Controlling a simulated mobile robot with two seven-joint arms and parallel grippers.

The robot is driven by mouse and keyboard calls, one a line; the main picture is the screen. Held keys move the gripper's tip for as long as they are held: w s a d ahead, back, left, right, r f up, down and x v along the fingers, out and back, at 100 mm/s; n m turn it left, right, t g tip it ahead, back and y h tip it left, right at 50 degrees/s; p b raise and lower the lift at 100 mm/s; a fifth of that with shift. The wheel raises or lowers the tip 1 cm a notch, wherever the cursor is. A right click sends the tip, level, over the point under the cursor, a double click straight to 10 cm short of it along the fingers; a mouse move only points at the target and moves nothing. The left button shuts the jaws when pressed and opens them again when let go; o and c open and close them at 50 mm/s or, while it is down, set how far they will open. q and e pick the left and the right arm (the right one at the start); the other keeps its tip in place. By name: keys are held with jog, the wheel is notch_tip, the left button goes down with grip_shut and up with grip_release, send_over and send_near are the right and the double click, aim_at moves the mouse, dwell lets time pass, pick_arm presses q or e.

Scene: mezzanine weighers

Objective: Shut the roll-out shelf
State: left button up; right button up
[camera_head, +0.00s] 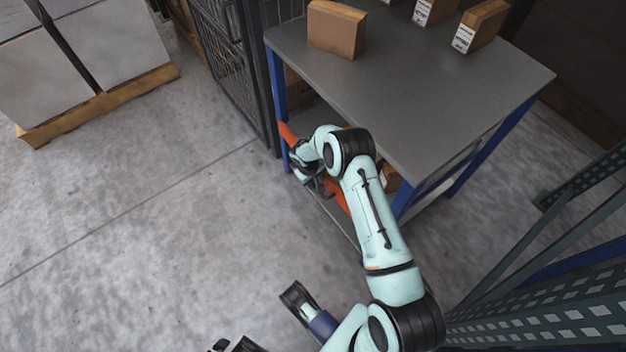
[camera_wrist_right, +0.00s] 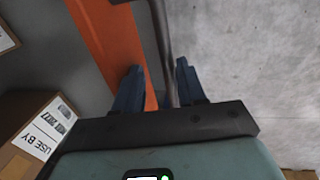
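The roll-out shelf sits low under the grey-topped bench; its orange front (camera_head: 288,134) shows near the blue left leg, partly hidden by my right arm. How far out it stands is hard to tell. In the right wrist view the orange front (camera_wrist_right: 103,38) runs beside a dark bar-like handle (camera_wrist_right: 160,30). My right gripper (camera_head: 313,182) is at this front. In its wrist view the fingers (camera_wrist_right: 158,85) are apart, with the bar running between them and gaps at its sides. Dark parts at the bottom edge of the head view may be my left gripper; its state is unclear.
Cartons (camera_head: 337,30) stand on the bench top (camera_head: 420,85). A labelled carton (camera_wrist_right: 25,120) lies behind the orange front. A mesh cage (camera_head: 222,55) adjoins the bench at left, and a dark perforated rack (camera_head: 560,310) stands at right.

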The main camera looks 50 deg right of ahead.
jog(key=shift+a, duration=0.1)
pick_arm(q)
jog(key=s+d+r+g+p, duration=0.1)
jog(key=s+d+r+p, duration=0.1)
jog(key=s+r+p, duration=0.1)
jog(key=shift+s+r+g+h, duration=0.15)
jog(key=shift+s+g+h, duration=0.2)
jog(key=shift+s, duration=0.45)
pick_arm(e)
notch_tip(320, 180, up, 13)
jog(key=a, duration=0.2)
jog(key=shift+w+a, duration=0.2)
jog(key=shift+w, duration=0.05)
pick_arm(q)
jog(key=shift+d, duration=0.1)
